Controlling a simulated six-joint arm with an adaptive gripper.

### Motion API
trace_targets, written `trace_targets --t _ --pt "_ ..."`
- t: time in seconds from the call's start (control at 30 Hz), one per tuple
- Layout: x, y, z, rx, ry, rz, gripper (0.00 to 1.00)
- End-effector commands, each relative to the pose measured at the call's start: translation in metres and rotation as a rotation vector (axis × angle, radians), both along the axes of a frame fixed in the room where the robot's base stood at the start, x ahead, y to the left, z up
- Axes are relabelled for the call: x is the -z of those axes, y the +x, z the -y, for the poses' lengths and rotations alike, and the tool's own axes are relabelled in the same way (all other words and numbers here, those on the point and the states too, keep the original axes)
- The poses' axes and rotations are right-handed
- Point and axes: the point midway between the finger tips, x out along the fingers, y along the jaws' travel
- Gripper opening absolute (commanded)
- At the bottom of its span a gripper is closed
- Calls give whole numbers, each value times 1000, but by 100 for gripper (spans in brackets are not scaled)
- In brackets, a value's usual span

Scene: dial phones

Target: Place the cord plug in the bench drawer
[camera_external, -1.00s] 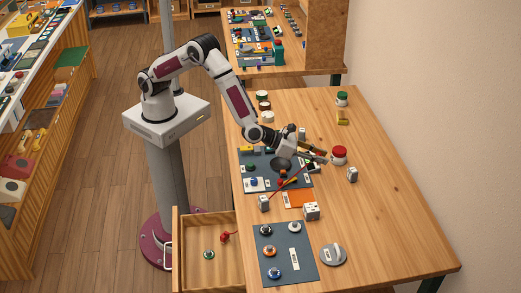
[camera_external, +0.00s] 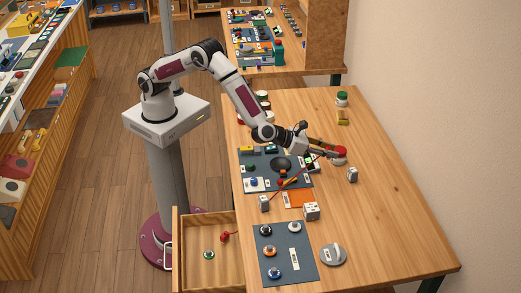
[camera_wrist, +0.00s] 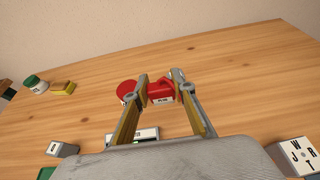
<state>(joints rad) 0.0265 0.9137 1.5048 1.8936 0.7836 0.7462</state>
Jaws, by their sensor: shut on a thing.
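My gripper (camera_wrist: 162,88) is shut on a red block with a white label, which looks like the cord plug (camera_wrist: 161,93). In the external view my gripper (camera_external: 338,153) is over the right-middle of the bench, close to the red-lidded jar (camera_external: 339,161). A thin red cord (camera_external: 303,172) runs from near the gripper down-left over the dark mat. The bench drawer (camera_external: 190,268) is pulled open at the front left. It holds a small red item (camera_external: 225,237) and a green ring-like item (camera_external: 209,254).
A blue-grey mat (camera_external: 262,168) bears phone parts, and another mat (camera_external: 292,275) bears several knobs. White dice-like blocks (camera_external: 311,211) and a grey dial (camera_external: 333,254) stand nearby. A green-lidded jar (camera_external: 342,98) and yellow block (camera_external: 342,117) are at the back.

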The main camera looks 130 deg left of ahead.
Motion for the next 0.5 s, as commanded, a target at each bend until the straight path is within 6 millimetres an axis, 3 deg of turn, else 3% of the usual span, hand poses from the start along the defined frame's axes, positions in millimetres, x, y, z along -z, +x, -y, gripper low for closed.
trace_targets --t 0.17,0.5 --pt "10 0 0 0 2 -3 5" --pt "53 0 0 1 1 -2 5"
